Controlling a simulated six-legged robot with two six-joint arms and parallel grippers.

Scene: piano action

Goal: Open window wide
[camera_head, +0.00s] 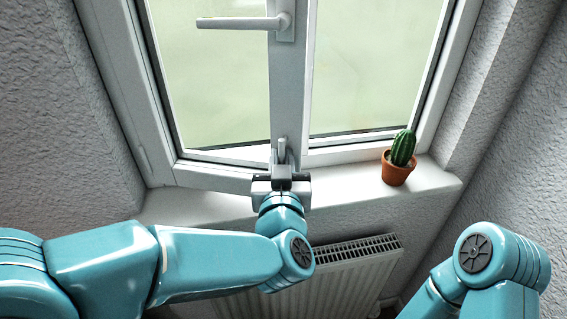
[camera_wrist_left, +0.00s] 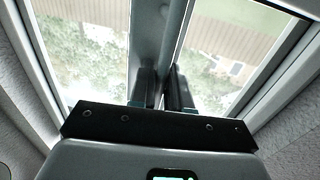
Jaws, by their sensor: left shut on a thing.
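The window's left sash (camera_head: 222,155) has a white frame and a pale pane. Its lower rail slants out of line with the right sash (camera_head: 360,140), so it looks slightly ajar. Its white handle (camera_head: 240,22) lies horizontal at the top. My left gripper (camera_head: 281,168) is at the bottom of the middle upright, at the sash's lower free corner. In the left wrist view its two dark fingers (camera_wrist_left: 163,88) stand either side of a grey upright of the window and are shut on it. The exact contact is hidden. My right gripper is out of view; only the right arm shows.
A small cactus in a terracotta pot (camera_head: 397,167) stands on the white sill (camera_head: 345,187), right of my left gripper. A white radiator (camera_head: 345,275) is below the sill. Rough grey walls (camera_head: 65,120) flank the window. The sill left of the gripper looks clear.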

